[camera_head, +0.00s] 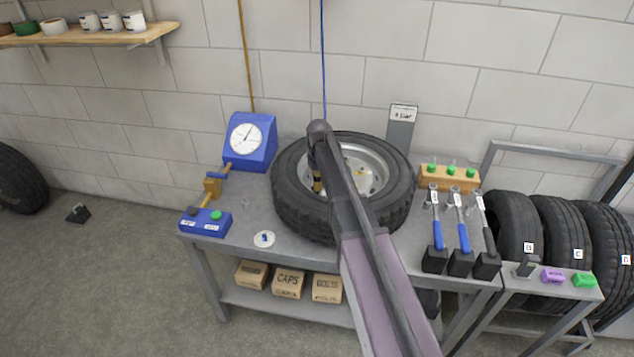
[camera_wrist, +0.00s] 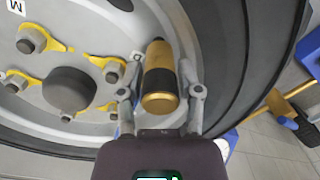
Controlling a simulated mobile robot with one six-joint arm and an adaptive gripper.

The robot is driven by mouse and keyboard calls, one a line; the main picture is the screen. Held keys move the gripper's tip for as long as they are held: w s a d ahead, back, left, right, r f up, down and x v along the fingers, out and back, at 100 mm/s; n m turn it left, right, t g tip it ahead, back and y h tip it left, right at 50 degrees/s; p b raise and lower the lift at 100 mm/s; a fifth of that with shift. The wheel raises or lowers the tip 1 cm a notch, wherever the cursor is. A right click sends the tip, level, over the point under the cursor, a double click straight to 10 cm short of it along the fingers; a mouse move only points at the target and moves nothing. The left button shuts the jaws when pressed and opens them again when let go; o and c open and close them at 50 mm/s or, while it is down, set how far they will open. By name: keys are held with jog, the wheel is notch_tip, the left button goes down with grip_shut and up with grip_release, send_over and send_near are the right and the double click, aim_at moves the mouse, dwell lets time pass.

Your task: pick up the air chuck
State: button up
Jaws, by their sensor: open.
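A short cylinder with a brass body and dark bands, which looks like the air chuck (camera_wrist: 159,80), is in the middle of the wrist view. It also shows in the head view (camera_head: 317,185), partly hidden by my arm, over the near left part of the wheel. My gripper (camera_wrist: 161,68) is open, with one finger on each side of the cylinder. I cannot tell whether either finger touches it. A black tyre on a silver rim (camera_head: 290,200) lies flat on the grey bench, below the gripper.
A blue hose (camera_head: 323,70) hangs from above. Blue-handled tools (camera_head: 437,235) stand at the right.

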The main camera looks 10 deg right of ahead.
aim_at(317, 173)
grip_shut()
jog(key=shift+r, duration=0.2)
dwell(0.3)
notch_tip(317, 173, up, 3)
jog(key=p, duration=0.3)
jog(key=shift+r+p, duration=0.2)
jog(key=shift+p, duration=0.2)
jog(key=s, duration=0.5)
jog(key=s+r, duration=0.1)
jog(key=s, duration=0.4)
jog(key=s+p, duration=0.1)
jog(key=s, duration=0.5)
jog(key=shift+r, duration=0.15)
jog(key=shift+s, duration=0.1)
